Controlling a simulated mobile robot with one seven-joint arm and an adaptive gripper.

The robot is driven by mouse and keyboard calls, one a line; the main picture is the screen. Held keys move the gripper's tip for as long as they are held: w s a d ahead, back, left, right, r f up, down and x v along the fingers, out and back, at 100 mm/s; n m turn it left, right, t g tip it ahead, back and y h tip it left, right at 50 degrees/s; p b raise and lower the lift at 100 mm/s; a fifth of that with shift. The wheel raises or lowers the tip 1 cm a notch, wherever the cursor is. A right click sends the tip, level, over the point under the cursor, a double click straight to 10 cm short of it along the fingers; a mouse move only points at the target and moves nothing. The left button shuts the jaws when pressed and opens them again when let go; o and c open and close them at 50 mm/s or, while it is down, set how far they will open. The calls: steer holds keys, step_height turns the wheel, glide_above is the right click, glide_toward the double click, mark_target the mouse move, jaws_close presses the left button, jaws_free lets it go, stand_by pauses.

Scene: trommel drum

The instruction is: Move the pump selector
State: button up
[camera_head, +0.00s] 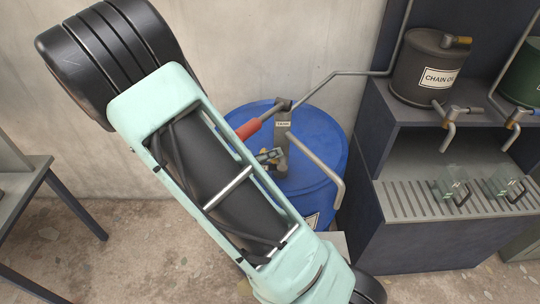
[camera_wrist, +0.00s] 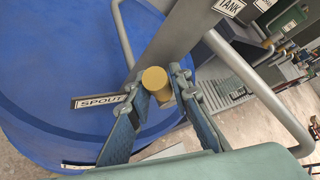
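The pump selector appears to be the brass-coloured knob (camera_wrist: 156,82) on the grey pump post (camera_wrist: 188,38) over the blue drum (camera_wrist: 45,60). In the wrist view a SPOUT label (camera_wrist: 99,101) lies left of it and a TANK label (camera_wrist: 228,6) is at upper right. My gripper (camera_wrist: 160,88) has a finger on each side of the knob, apart, with the knob between the tips. Whether both fingers touch it is unclear. In the head view my gripper (camera_head: 271,158) is at the post (camera_head: 283,135), and my arm hides part of the drum (camera_head: 323,160).
A red-handled pump lever (camera_head: 248,129) rises left of the post, and a bent grey pipe (camera_head: 322,165) hangs at right. A dark cabinet (camera_head: 400,222) with a chain oil tank (camera_head: 428,75) and glass jugs (camera_head: 455,183) stands right. A table (camera_head: 28,185) is at left.

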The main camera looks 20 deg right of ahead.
steer(key=shift+o, duration=1.4)
steer(key=shift+a, duration=0.1)
steer(key=v, duration=1.2)
steer(key=shift+c, duration=0.4)
